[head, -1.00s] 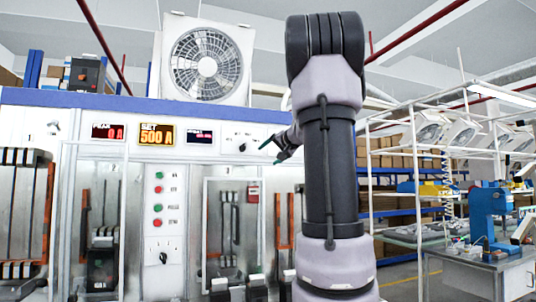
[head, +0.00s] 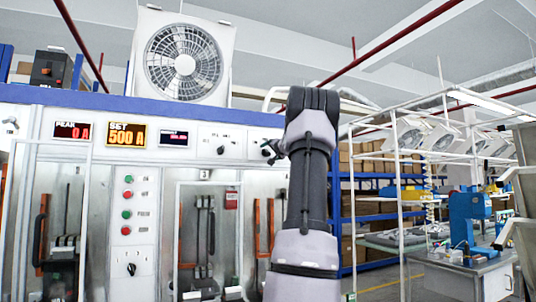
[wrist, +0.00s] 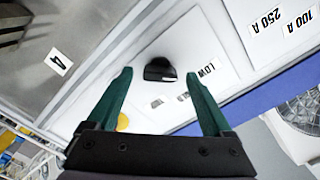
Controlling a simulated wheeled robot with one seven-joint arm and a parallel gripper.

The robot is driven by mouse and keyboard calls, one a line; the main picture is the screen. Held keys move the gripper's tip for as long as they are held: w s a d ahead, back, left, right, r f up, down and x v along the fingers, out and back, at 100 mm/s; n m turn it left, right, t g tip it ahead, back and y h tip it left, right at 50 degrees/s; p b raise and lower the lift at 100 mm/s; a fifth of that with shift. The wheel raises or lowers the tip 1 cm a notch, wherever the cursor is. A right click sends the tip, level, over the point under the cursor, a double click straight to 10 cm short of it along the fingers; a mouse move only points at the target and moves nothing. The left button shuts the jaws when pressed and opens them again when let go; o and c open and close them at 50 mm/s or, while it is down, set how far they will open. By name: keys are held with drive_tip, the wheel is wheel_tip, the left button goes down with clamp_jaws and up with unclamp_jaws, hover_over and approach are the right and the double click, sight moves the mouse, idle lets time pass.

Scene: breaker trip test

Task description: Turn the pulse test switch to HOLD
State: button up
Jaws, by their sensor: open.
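A black rotary knob (wrist: 160,70) sits on the white panel in the wrist view, with a "LOW" label (wrist: 207,69) beside it and smaller unreadable marks nearby. My gripper (wrist: 158,85) is open, its green fingers apart on either side of the knob in the picture; I cannot tell whether they touch the panel. In the head view my gripper (head: 271,151) is at the right end of the upper panel. Another small knob (head: 221,150) is left of it. A rotary switch (head: 131,269) is below the button column. I cannot read which one is the pulse test switch.
The panel carries a red PEAK display (head: 73,131) at 0 A and a SET display (head: 126,135) at 500 A. Red and green buttons (head: 127,197) are below. Framed bays with breakers flank the column. A fan (head: 185,63) stands on top. A white rack (head: 400,180) is at right.

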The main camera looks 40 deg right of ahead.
drive_tip(key=shift+w+d, duration=0.15)
drive_tip(key=shift+w, duration=0.45)
clamp_jaws()
drive_tip(key=shift+m, duration=0.3)
drive_tip(key=m, duration=0.4)
drive_tip(key=shift+m, duration=2)
drive_tip(key=shift+f, duration=0.1)
